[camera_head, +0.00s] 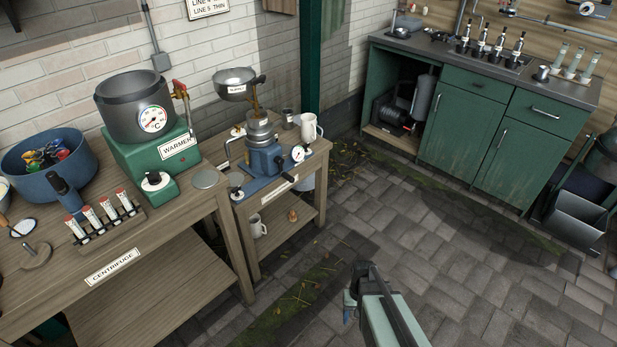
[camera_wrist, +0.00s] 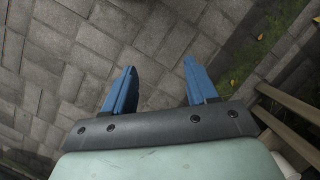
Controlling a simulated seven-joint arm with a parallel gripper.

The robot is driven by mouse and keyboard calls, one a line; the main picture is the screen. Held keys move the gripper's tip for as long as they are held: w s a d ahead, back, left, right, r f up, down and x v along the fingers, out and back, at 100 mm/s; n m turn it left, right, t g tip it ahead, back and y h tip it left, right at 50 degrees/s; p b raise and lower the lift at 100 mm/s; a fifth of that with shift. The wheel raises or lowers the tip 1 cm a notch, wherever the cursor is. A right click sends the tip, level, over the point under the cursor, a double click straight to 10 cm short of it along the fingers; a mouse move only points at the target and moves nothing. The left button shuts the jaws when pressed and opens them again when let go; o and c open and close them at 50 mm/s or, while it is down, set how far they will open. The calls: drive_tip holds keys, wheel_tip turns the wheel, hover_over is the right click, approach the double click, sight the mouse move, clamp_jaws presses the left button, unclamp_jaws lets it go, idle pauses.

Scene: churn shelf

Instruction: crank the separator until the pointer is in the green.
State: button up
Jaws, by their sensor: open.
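The separator (camera_head: 264,158) stands on a small wooden side table in the head view, with a blue body, metal bowls stacked above and a wide supply bowl (camera_head: 234,83) on top. A small round dial (camera_head: 298,153) sits on its right side; its pointer and coloured zones are too small to read. In the head view my arm is low at the centre, right of and well apart from the separator.
A white jug (camera_head: 309,127) stands at the side table's back right. The green warmer (camera_head: 150,150) and a rack of red-capped tubes (camera_head: 104,217) are on the workbench to the left. A green cabinet (camera_head: 462,130) is at the back right. The paved floor between is clear.

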drive_tip(key=w+a+r+t+y, duration=0.2)
drive_tip(key=w+r, duration=0.1)
drive_tip(key=w, duration=1.1)
drive_tip(key=n+t+y, duration=0.3)
drive_tip(key=t+y, duration=0.4)
drive_tip(key=y, duration=0.3)
approach(290, 178)
drive_tip(key=w+f, duration=0.1)
drive_tip(key=w, duration=0.1)
drive_tip(key=shift+a+f+n, duration=0.2)
drive_tip(key=shift+a+n, duration=0.35)
drive_tip(key=shift+n, duration=0.15)
drive_tip(key=shift+a+f, duration=0.1)
drive_tip(key=shift+a, duration=0.05)
drive_tip(key=shift+x, duration=3.85)
drive_tip(key=shift+a+f, duration=0.15)
drive_tip(key=shift+a, duration=0.2)
drive_tip(key=shift+c, duration=0.3)
drive_tip(key=c, duration=0.9)
